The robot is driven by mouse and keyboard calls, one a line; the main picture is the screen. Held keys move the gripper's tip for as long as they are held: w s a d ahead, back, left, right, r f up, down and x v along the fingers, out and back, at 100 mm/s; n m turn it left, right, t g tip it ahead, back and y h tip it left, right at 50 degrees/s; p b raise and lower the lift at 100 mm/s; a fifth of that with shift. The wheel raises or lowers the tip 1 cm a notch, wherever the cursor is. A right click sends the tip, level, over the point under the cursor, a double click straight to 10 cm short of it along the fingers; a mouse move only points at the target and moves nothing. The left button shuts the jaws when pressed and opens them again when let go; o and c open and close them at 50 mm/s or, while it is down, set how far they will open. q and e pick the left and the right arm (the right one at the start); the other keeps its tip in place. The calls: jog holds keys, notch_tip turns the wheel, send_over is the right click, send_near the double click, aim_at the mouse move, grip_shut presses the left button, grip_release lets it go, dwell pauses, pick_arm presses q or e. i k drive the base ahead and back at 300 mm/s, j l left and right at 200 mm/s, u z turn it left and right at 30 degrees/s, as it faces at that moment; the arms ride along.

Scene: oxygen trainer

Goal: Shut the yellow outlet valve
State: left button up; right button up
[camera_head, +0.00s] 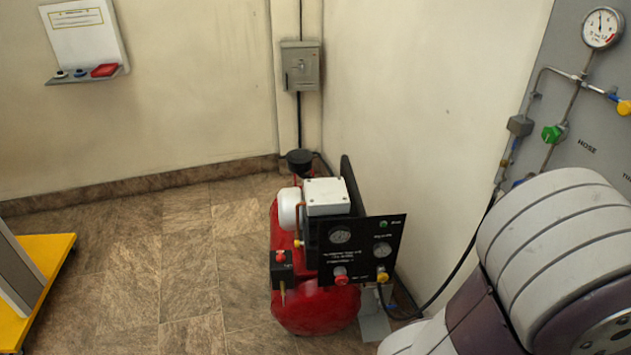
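A yellow valve knob (624,107) sits on the pipework of the grey wall panel at the right edge of the view, partly cut off by the frame. A second, smaller yellow knob (382,278) is on the black control panel of the red compressor (315,310). Which of the two is the outlet valve I cannot tell from any readable label. Neither gripper is in view. A large white and purple link of my arm fills the lower right and hides the lower part of the wall panel.
A green valve (553,134) and a pressure gauge (602,28) are on the grey panel (590,160). A hose runs from the compressor towards it. A yellow-based stand (50,255) is at left. The tiled floor (160,260) between is clear.

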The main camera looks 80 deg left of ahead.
aim_at(381, 277)
jog(key=u, duration=2.95)
